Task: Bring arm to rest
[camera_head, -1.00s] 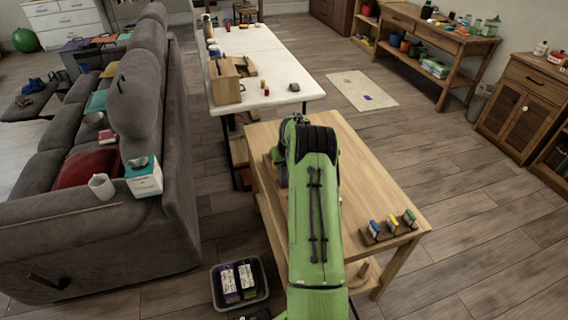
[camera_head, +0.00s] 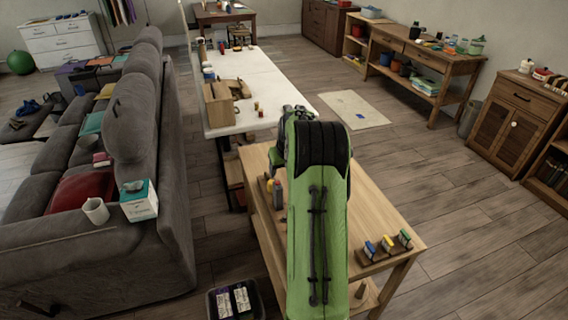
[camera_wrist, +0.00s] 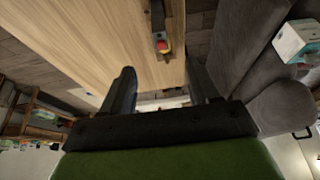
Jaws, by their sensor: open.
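My green arm rises in front of the wooden table (camera_head: 385,215) in the head view, with its black joint at the top. The same light wood tabletop (camera_wrist: 90,40) fills the upper left of that view. A narrow wooden holder (camera_wrist: 161,20) with a red and yellow item at its end lies along the table edge, beyond the fingers and apart from them.
A rack with blue, yellow and green pieces (camera_head: 388,244) stands at the table's right end. A grey sofa (camera_head: 150,235) is to the left, and a white table (camera_head: 275,75) is behind. A bin with boxes (camera_head: 235,300) is on the floor. Open floor (camera_head: 465,225) lies to the right.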

